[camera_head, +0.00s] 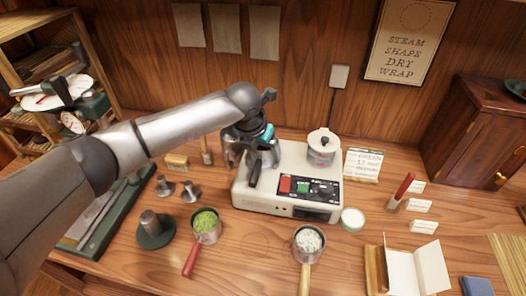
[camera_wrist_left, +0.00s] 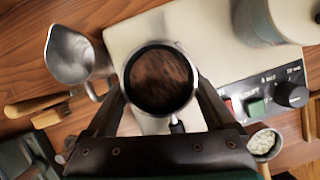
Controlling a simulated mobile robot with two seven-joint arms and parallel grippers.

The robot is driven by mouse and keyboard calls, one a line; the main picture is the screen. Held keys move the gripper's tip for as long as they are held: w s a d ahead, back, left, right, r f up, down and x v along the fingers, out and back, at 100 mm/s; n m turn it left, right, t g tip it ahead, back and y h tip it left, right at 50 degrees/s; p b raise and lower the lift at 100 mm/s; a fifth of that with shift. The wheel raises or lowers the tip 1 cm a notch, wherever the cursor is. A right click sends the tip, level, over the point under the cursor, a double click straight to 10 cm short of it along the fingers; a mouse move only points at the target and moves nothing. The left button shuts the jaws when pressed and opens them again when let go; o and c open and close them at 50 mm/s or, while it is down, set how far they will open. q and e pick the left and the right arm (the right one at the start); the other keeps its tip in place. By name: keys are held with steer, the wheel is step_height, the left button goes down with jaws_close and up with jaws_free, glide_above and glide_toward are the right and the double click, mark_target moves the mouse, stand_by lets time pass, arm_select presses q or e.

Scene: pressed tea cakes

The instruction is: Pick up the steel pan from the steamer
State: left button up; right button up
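The steamer (camera_head: 270,190) is a cream box with red and green buttons and a dark knob on its front. In the left wrist view its top (camera_wrist_left: 120,38) lies under a round steel pan (camera_wrist_left: 161,80) filled with dark brown matter. A short black handle (camera_wrist_left: 178,127) points from the pan toward my left gripper (camera_wrist_left: 160,90). The gripper's dark fingers stand wide apart on either side of the pan and handle; contact cannot be told. In the head view my left gripper (camera_head: 254,150) hangs over the steamer's left part and mostly hides the pan. My right gripper is out of view.
A lidded pot (camera_head: 322,150) stands on the steamer's right. A steel jug (camera_wrist_left: 70,55) stands close left of the steamer. In front are a red-handled pan of green leaves (camera_head: 206,224) and a wooden-handled pan of white pieces (camera_head: 308,240). A white-topped jar (camera_head: 352,219) stands right.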

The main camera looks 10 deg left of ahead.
arm_select(q)
steer(key=shift+w+r, duration=0.1)
steer(key=shift+r, duration=0.05)
steer(key=c, duration=0.9)
